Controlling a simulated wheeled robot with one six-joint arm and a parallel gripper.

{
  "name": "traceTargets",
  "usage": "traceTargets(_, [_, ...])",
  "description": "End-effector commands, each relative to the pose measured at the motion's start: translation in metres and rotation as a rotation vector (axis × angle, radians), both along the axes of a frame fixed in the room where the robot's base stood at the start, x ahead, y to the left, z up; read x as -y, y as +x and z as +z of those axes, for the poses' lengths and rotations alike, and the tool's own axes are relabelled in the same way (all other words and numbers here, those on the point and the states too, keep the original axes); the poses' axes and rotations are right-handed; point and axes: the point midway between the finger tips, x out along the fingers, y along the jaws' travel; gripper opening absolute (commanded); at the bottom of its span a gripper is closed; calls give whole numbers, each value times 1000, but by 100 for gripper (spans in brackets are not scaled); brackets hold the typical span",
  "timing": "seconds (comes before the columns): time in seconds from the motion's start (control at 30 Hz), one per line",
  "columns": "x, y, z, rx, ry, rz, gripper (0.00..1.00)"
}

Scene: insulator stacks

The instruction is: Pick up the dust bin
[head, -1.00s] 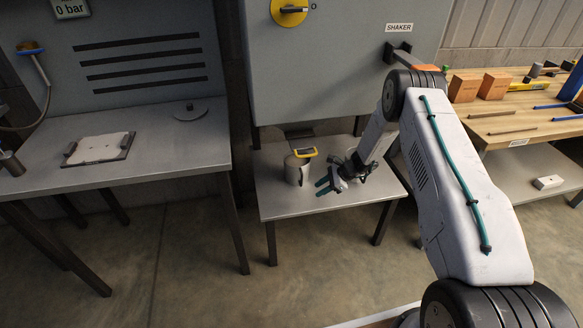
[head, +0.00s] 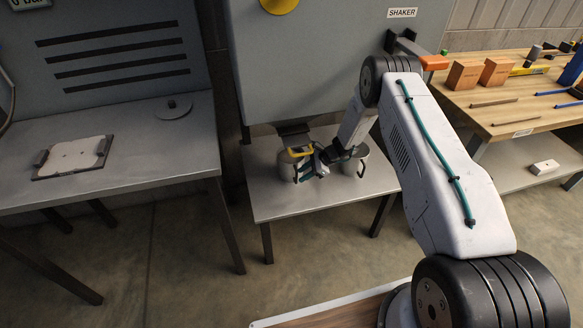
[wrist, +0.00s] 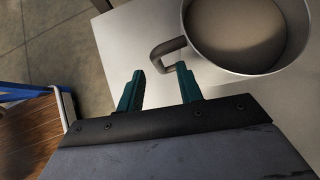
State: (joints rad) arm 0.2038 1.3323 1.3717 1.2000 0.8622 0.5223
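The dust bin (head: 286,168) is a grey metal pot with a side handle. The handle's outer end lies near the gap between the fingertips, close to the right finger. I cannot tell whether they touch. In the head view my gripper (head: 310,166) is right of the bin.
A second grey round container (head: 378,172) stands on the same table, partly behind my arm. The shaker cabinet (head: 320,60) hangs close above. A workbench (head: 515,118) with orange blocks is at right; a grey table (head: 120,185) is at left.

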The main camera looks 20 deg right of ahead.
Motion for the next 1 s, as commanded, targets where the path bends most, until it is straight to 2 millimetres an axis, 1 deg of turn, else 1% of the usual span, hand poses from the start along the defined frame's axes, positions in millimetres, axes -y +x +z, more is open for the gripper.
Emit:
traceTargets(0.2, [-21, 4, -24, -2, -1, 1, 36])
traceTargets(0.3, [-27, 7, -32, -2, -1, -3, 36])
traceTargets(0.53, [-28, 7, -33, 0, -1, -4, 36])
traceTargets(0.57, [-28, 7, -33, -1, -1, -5, 28])
traceTargets(0.6, [-28, 7, -33, -1, -1, -5, 17])
traceTargets(0.67, [-28, 7, -33, -1, -1, -5, 0])
traceTargets(1.0, [-27, 8, -32, 1, 0, -5, 0])
